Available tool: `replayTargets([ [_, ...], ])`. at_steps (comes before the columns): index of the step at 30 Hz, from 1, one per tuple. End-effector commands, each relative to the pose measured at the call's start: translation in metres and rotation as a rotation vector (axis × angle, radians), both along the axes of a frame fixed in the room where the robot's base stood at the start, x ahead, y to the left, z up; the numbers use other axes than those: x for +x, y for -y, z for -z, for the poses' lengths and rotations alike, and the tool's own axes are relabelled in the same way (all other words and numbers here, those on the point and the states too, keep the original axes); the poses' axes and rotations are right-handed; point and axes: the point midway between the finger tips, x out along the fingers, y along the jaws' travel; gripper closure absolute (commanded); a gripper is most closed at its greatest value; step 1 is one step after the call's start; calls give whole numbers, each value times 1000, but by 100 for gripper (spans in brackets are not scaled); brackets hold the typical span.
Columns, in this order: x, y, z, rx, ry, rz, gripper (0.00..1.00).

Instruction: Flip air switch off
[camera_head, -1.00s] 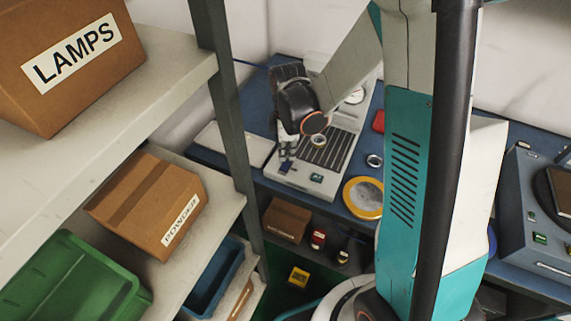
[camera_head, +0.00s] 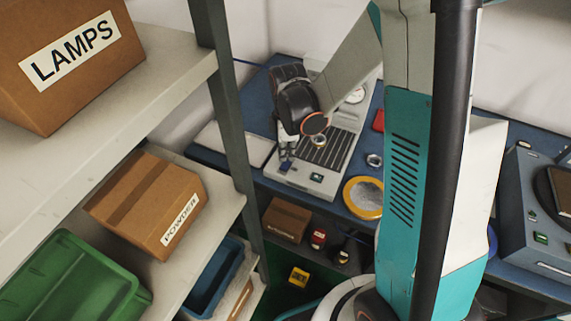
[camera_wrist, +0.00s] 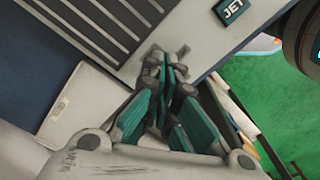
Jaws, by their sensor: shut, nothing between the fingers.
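The grey machine (camera_head: 340,165) with a slotted top stands on the blue bench. A small dark blue switch (camera_head: 286,166) sits at its front left, right under my gripper (camera_head: 287,156). A second switch (camera_head: 317,178) is to its right; its JET label (camera_wrist: 232,12) shows in the wrist view. My gripper is shut and empty, pointing down. In the wrist view its fingertips (camera_wrist: 168,62) are together at the machine's front edge and cover the spot where the air switch would be. I cannot tell whether they touch it or which way it is set.
A metal ring (camera_head: 319,141) lies on the slotted top and another ring (camera_head: 374,161) lies right of the machine. A yellow-rimmed dish (camera_head: 350,205) is at the bench's front. A shelf post (camera_head: 232,130) stands at left. A blue machine (camera_head: 515,205) is at right.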

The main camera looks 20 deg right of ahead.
Motion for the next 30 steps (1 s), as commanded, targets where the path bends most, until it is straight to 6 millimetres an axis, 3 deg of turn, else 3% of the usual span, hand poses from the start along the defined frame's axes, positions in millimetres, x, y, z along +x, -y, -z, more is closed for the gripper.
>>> replayTargets([
  [30,0,0,14,0,0,0,100],
])
